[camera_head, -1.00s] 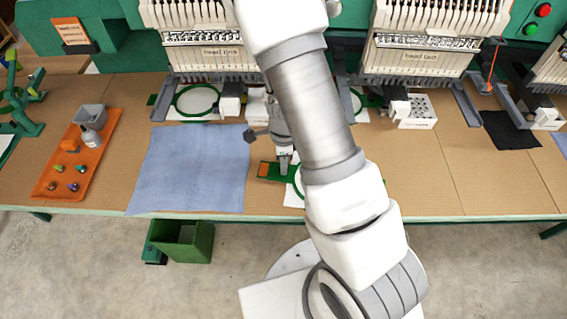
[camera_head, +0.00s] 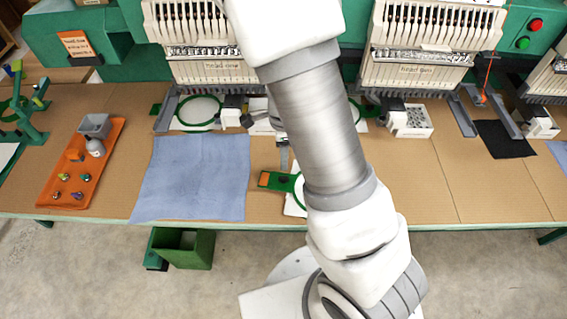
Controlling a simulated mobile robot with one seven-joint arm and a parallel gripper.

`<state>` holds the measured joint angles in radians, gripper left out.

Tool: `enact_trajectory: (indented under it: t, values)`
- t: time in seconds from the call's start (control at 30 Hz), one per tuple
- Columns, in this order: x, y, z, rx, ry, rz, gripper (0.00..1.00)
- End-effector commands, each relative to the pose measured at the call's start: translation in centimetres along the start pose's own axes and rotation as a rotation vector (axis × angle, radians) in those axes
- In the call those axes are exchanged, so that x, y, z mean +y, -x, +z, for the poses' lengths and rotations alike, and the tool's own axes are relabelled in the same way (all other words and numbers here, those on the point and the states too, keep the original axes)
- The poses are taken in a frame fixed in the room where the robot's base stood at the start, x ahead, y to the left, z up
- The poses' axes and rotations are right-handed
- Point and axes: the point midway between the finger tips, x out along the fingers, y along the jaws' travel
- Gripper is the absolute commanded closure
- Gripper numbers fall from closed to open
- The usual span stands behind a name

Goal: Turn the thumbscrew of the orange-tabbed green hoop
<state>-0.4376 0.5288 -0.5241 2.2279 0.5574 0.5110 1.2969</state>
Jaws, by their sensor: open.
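The green hoop (camera_head: 297,188) with the orange tab (camera_head: 265,180) lies on the cardboard-covered table, on a white sheet, just right of the blue cloth. Its right side is hidden behind my arm. A small dark shape on the green bracket (camera_head: 284,180) between tab and ring may be the thumbscrew; it is too small to be sure. My gripper (camera_head: 284,168) is open and empty, partly hidden behind my arm. It appears just above or behind the bracket; I cannot tell the exact gap.
A blue cloth (camera_head: 193,178) lies flat to the left. An orange tray (camera_head: 72,190) holds small coloured parts, a bottle and a grey box. Embroidery heads (camera_head: 210,70) line the back, with another green hoop (camera_head: 198,112) beneath. A green bin (camera_head: 184,248) stands on the floor.

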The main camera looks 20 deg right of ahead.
Motion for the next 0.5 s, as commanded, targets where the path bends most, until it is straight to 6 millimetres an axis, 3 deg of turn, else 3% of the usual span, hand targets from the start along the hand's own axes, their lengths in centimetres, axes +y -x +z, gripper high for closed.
enact_trajectory:
  t: [0.03, 0.2, 0.5]
  values:
    - [-0.1, 1.8, 0.2, -0.003, 0.004, -0.005, 0.55]
    - [-0.1, 5.3, 0.1, -0.002, 0.003, -0.003, 0.55]
    - [0.0, 8.1, 0.0, -0.001, 0.0, -0.001, 0.55]
